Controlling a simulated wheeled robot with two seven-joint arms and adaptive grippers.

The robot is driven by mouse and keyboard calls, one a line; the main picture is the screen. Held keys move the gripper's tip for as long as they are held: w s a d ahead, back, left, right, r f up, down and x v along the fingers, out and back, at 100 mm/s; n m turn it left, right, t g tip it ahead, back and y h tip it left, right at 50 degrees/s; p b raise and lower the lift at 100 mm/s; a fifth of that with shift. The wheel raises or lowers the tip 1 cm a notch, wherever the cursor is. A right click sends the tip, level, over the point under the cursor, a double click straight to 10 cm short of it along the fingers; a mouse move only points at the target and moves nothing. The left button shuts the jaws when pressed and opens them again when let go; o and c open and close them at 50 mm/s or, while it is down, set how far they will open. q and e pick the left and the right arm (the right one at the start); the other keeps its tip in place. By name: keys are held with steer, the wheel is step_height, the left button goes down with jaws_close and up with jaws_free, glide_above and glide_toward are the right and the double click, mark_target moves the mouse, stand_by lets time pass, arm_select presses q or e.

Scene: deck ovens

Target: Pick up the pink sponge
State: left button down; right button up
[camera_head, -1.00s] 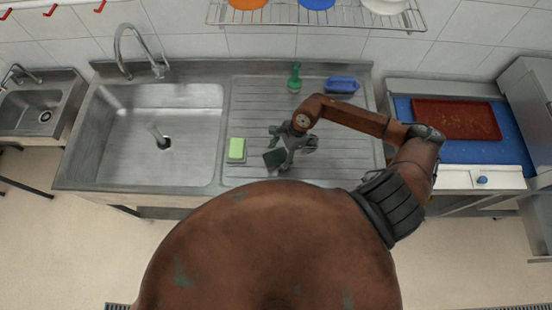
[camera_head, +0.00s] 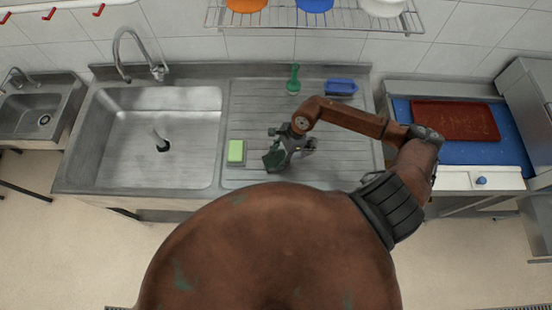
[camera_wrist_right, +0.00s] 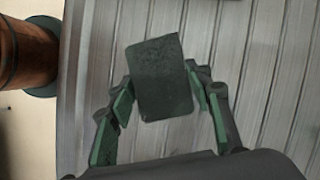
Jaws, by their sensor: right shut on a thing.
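My right gripper (camera_head: 277,157) is over the ribbed drainboard, right of the sink basin. It is shut on a dark green-grey rectangular pad (camera_wrist_right: 161,76), which shows between the two green-padded fingers in the right wrist view. No pink shows on the pad's visible face; its other faces are hidden. I cannot tell whether it touches the board. A light green sponge (camera_head: 236,151) lies on the drainboard just left of the gripper. My left gripper is not in view.
The sink basin (camera_head: 110,160) is on the left. A green brush (camera_head: 294,79) and a blue brush (camera_head: 341,87) are at the back of the drainboard (camera_head: 250,100). A red board (camera_head: 456,121) lies on a blue one at the right. A wire rack hangs above.

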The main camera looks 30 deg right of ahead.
steer(key=shift+r+p, duration=0.25)
steer(key=shift+p, duration=0.15)
steer(key=shift+w+r, duration=0.15)
steer(key=shift+r, duration=0.2)
steer(key=shift+r+b, duration=0.7)
steer(key=s+d+r+b, duration=0.1)
steer(key=s+d+r, duration=0.2)
steer(key=s+r, duration=0.8)
steer(key=shift+s+d+b, duration=0.3)
steer(key=shift+s+d, duration=0.05)
steer(key=shift+s, duration=1)
